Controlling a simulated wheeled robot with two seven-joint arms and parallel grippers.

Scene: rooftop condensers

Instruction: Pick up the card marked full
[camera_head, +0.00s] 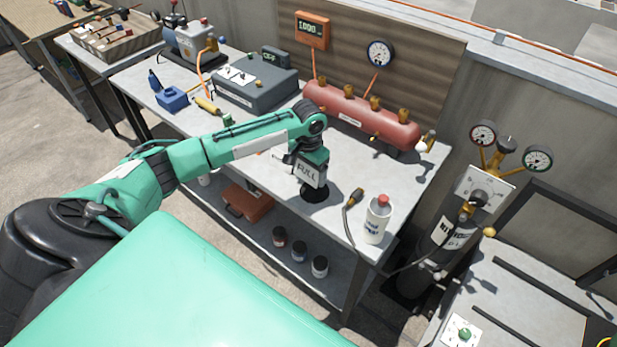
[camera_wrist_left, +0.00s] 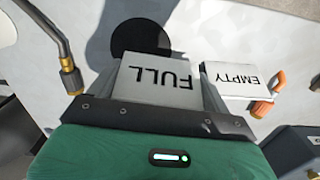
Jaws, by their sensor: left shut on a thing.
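My left gripper (camera_head: 308,178) is over the front part of the grey workbench (camera_head: 222,126), shut on the white card marked FULL (camera_head: 311,169). In the left wrist view the FULL card (camera_wrist_left: 157,78) sits between the two fingers, its lettering upside down. A black round disc (camera_head: 316,194) lies on the bench just below the card; I cannot tell how large the gap is. A second white card marked EMPTY (camera_wrist_left: 232,78) is beside the FULL card in the wrist view, apart from the gripper.
A white bottle with a red cap (camera_head: 377,220) and a torch (camera_head: 352,205) stand or lie to the right of the gripper. A red tank (camera_head: 360,117) with brass fittings is behind it. A grey case (camera_head: 255,85) is further left. A gas cylinder (camera_head: 440,240) stands past the bench's right end.

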